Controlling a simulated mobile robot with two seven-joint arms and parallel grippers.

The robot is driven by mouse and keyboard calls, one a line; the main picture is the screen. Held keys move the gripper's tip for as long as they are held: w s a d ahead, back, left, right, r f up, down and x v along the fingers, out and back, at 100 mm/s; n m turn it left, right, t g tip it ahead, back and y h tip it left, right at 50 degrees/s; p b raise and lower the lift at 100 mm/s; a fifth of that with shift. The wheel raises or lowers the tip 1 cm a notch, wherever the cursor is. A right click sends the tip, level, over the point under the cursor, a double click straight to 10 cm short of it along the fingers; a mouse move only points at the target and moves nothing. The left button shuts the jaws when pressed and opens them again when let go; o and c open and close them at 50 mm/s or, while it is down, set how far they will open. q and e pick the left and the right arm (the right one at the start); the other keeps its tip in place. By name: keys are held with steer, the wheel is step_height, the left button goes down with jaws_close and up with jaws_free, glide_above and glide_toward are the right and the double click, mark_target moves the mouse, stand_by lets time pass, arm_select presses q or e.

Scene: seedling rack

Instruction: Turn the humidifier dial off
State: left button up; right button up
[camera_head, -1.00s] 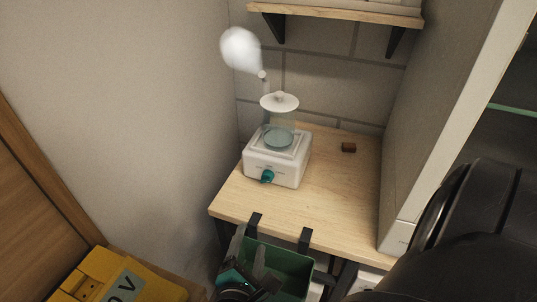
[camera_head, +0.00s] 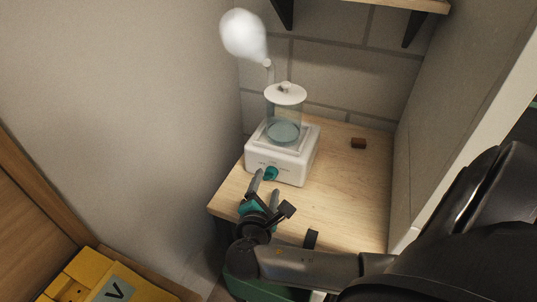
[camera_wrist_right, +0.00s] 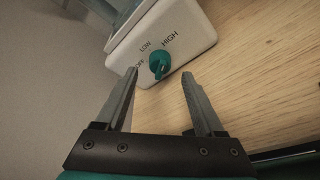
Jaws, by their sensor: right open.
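The white humidifier (camera_head: 290,163) stands on the wooden table, with a clear tank and a plume of mist (camera_head: 243,35) above its spout. Its teal dial (camera_head: 271,173) is on the front face. In the right wrist view the dial (camera_wrist_right: 159,65) sits below printed marks, of which HIGH is readable; which mark it points to I cannot tell for sure. My right gripper (camera_head: 266,182) is open and empty, just in front of the dial. In the wrist view its fingertips (camera_wrist_right: 161,73) lie either side of the dial, apart from it. My left gripper is not in view.
A small brown block (camera_head: 358,143) lies on the table (camera_head: 345,190) to the right of the humidifier. A wall is close on the left and a tall pale cabinet on the right. A green bin (camera_head: 245,284) hangs at the table's front, partly behind my arm. A yellow box (camera_head: 85,278) is at lower left.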

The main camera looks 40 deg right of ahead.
mark_target(269, 179)
steer(key=shift+x, duration=1.6)
steer(key=shift+r, duration=0.1)
jaws_close()
